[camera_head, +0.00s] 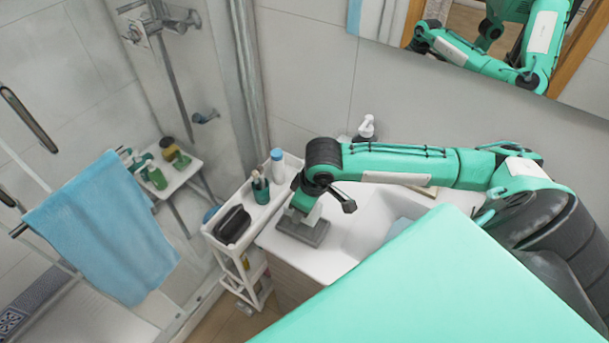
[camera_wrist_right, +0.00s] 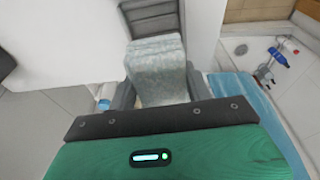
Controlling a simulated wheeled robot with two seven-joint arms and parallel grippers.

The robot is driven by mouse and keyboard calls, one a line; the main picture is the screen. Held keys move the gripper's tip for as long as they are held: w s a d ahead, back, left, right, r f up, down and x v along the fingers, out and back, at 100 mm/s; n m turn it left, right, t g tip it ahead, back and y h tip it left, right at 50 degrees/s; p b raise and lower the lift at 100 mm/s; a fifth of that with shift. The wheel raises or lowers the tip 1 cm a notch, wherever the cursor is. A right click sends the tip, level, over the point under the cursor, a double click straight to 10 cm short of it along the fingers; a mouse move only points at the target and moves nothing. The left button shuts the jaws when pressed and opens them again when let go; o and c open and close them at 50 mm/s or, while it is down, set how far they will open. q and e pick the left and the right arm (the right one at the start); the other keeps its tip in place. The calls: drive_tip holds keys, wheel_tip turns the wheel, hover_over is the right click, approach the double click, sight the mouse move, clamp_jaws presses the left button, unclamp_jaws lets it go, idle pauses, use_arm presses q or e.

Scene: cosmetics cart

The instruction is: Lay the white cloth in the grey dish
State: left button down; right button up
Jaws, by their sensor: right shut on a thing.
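My right gripper (camera_head: 309,203) points down over the left end of the white counter. It is shut on the white cloth (camera_wrist_right: 158,75), a pale, slightly mottled fold between the two dark fingers in the right wrist view. In the head view a small pale part of the cloth (camera_head: 314,214) shows beneath the gripper. The grey dish (camera_head: 303,233) lies on the counter directly below. I cannot tell whether the cloth touches the dish. My left gripper is not in view.
A white cart (camera_head: 219,247) stands left of the counter, with a dark item (camera_head: 232,224), a green cup (camera_head: 260,189) and a bottle (camera_head: 277,166) on top. The sink basin (camera_head: 372,232) is to the right. A blue towel (camera_head: 103,229) hangs at far left.

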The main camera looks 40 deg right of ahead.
drive_tip(key=shift+x, duration=0.9)
wheel_tip(320, 180, down, 4)
drive_tip(key=shift+s+d+r+p, duration=0.1)
drive_tip(key=shift+s+p, duration=0.1)
drive_tip(key=shift+p, duration=0.25)
drive_tip(key=shift+s+f, duration=0.2)
drive_tip(key=shift+f, duration=0.05)
drive_tip(key=shift+s+f, duration=0.25)
drive_tip(key=shift+f, duration=0.15)
drive_tip(key=shift+s+f, duration=0.3)
drive_tip(key=shift+f, duration=0.1)
drive_tip(key=o, duration=0.9)
drive_tip(key=shift+w+r+b, duration=0.25)
drive_tip(key=shift+r+b, duration=0.05)
drive_tip(key=shift+r, duration=0.15)
drive_tip(key=shift+o, duration=0.2)
drive_tip(key=v, duration=0.3)
drive_tip(key=w+b+v, duration=0.1)
drive_tip(key=v, duration=0.2)
drive_tip(key=shift+w+r, duration=0.2)
drive_tip(key=shift+r, duration=0.35)
drive_tip(key=w+v, duration=0.1)
drive_tip(key=v, duration=0.4)
hover_over(304, 228)
drive_tip(key=s+d, duration=0.2)
drive_tip(key=shift+a, duration=0.2)
drive_tip(key=shift+w+d+r, duration=0.1)
drive_tip(key=shift+r, duration=0.15)
